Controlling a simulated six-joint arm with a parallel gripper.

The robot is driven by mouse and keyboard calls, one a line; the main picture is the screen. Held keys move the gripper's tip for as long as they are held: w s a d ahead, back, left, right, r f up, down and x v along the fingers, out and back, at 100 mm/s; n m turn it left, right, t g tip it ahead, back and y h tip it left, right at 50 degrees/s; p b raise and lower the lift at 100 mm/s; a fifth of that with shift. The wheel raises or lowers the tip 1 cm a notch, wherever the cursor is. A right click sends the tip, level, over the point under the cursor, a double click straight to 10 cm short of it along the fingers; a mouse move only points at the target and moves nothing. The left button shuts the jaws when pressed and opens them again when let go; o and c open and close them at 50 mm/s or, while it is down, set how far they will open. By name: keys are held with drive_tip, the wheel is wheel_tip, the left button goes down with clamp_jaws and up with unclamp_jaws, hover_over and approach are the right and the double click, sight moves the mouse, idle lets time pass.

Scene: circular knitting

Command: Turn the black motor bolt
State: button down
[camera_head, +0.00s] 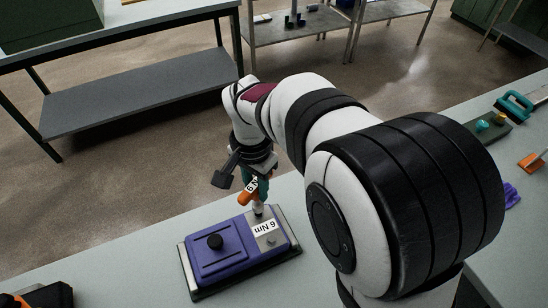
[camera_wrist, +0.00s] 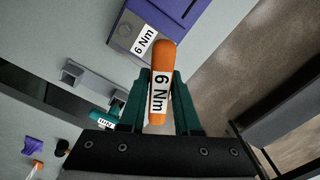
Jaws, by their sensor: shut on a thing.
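A purple motor unit (camera_head: 232,259) sits on a dark base on the light bench, with a grey plate marked "6 Nm" (camera_head: 265,228) at its right. My gripper (camera_head: 249,180) is shut on an orange screwdriver (camera_head: 247,194), also marked "6 Nm" in the wrist view (camera_wrist: 160,92). Its pale lower end is at the plate's back edge in the head view; I cannot tell whether it touches. In the wrist view teal fingers (camera_wrist: 159,85) flank the handle.
A teal-handled tool (camera_head: 515,106) and an orange-handled tool (camera_head: 531,161) lie on the bench at right, with a purple piece (camera_head: 512,195) nearby. A black and orange object (camera_head: 45,297) is at the lower left.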

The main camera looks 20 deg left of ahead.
drive_tip(key=shift+f, duration=1.15)
drive_tip(key=m, duration=2.1)
drive_tip(key=shift+m, duration=0.4)
drive_tip(key=shift+n, duration=0.3)
